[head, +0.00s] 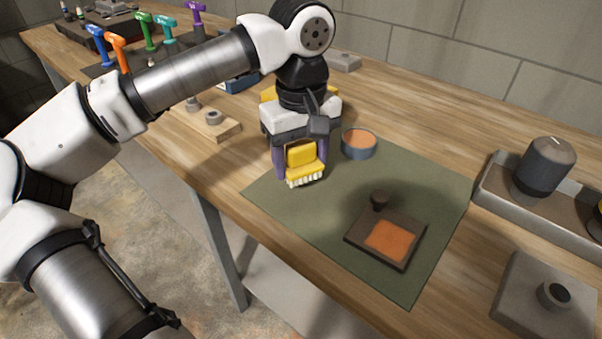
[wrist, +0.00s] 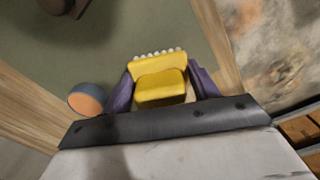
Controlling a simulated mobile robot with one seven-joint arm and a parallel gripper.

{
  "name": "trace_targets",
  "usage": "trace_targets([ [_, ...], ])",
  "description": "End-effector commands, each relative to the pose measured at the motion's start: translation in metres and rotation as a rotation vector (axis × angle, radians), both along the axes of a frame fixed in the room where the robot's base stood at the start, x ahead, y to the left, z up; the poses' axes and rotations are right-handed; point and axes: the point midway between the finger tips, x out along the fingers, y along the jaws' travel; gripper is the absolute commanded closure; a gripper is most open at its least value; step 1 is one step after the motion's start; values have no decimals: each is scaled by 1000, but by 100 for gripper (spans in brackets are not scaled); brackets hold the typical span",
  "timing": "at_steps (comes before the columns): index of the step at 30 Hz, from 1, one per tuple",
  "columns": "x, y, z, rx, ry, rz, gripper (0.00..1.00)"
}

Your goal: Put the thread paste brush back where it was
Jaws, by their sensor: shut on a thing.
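The thread paste brush (head: 303,164) is yellow with a row of white bristles. My gripper (head: 301,160) is shut on it, with purple fingers on both sides, over the left corner of the green mat (head: 282,205). In the wrist view the brush (wrist: 160,82) sits between the fingers, bristles pointing away from the gripper. I cannot tell whether it touches the mat. A dark square tray (head: 352,238) with an orange patch and a dark knob lies on the mat. A round blue-grey tin (head: 359,151) with orange content stands just right of my gripper.
A grey tray with a dark cylinder (head: 544,168) and a grey block with a ring (head: 553,296) stand on the right. A wooden block with pegs (head: 214,126) and several coloured-handled tools (head: 117,50) are on the left.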

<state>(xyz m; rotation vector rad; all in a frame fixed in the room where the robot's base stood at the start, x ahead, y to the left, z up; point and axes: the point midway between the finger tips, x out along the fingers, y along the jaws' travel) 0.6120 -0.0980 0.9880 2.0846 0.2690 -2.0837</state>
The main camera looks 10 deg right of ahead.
Motion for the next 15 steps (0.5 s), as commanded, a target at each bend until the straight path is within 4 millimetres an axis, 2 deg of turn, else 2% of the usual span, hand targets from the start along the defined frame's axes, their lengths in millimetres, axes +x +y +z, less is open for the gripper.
trace_targets([
  [9,-1,0,-39,0,1,0,65],
  [15,0,0,-42,0,0,1,65],
])
